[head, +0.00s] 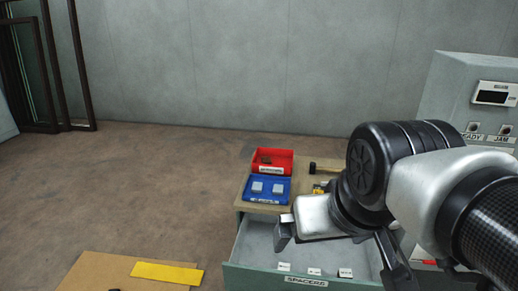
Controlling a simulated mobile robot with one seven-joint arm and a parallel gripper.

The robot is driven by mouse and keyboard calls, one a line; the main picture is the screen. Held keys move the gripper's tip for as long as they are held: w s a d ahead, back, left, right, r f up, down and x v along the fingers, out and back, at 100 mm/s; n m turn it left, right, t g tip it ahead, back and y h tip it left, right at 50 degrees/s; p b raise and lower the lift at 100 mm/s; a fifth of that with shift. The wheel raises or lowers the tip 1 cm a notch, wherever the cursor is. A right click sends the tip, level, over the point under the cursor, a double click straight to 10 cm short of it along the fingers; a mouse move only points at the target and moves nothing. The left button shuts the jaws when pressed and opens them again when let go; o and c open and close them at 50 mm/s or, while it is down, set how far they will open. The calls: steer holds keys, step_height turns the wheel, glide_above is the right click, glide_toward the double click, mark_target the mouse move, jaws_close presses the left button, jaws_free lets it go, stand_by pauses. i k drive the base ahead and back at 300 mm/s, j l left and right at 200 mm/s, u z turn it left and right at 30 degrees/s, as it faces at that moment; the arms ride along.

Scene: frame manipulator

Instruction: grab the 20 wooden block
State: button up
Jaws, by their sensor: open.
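An open drawer (252,272) labelled SPACERS holds three small blocks with white, dark-marked faces near its front wall: a left block (284,267), a middle block (314,272) and a right block (345,272). The marks are too small to read, so I cannot tell which one is the 20 block. No wood colour is clear on them. My gripper (337,256) is open above the drawer, with its fingers spread wide to the left and right. My arm comes in from the right and hides part of the drawer's back and right side.
On the wooden top behind the drawer are a red bin (281,154), a blue tray (284,197) with two pale blocks, and a hammer-like tool (325,166). A grey control cabinet (450,90) stands at right. A yellow plate (167,273) lies on a board at lower left.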

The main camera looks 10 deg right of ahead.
mark_target(312, 271)
steer(key=z, duration=0.5)
steer(key=i+l+u, duration=0.4)
steer(key=l, duration=0.15)
steer(key=k+j+z, duration=0.1)
steer(key=j+z, duration=0.3)
steer(key=j, duration=0.15)
steer(key=k+l+u, duration=0.45)
steer(key=l, duration=0.25)
steer(key=i+j+z, duration=0.2)
steer(key=z, duration=0.15)
steer(key=i+j+z, duration=0.15)
steer(key=j+z, duration=0.2)
steer(key=i+j+z, duration=0.15)
steer(key=j+z, duration=0.15)
